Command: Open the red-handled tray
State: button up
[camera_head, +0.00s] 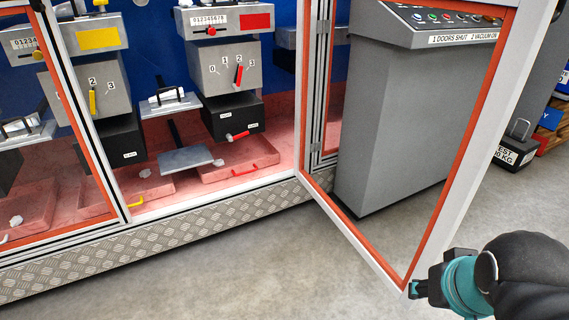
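The red-handled tray (222,178) sits low on the floor of the cabinet, with its red handle (251,170) on the front. It looks pushed in under the grey and black unit. The cabinet door (372,262), with orange-red edging, stands swung open to the right of the tray. My gripper (414,289) is at the lower right, at the bottom outer corner of this door and far from the tray. Its fingertips are small and partly hidden against the frame, so I cannot tell if they are open, shut or touching.
A grey control console (410,125) stands behind the open door. A second tray (150,190) with a yellow handle lies left of the red-handled one. A tread-plate sill (150,243) runs along the cabinet front. The grey floor (260,270) before it is clear.

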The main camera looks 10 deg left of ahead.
aim_at(244, 155)
jog(key=z, duration=0.15)
jog(key=i, duration=0.75)
jog(key=u, duration=0.85)
jog(key=i, duration=0.55)
jog(key=u, duration=0.65)
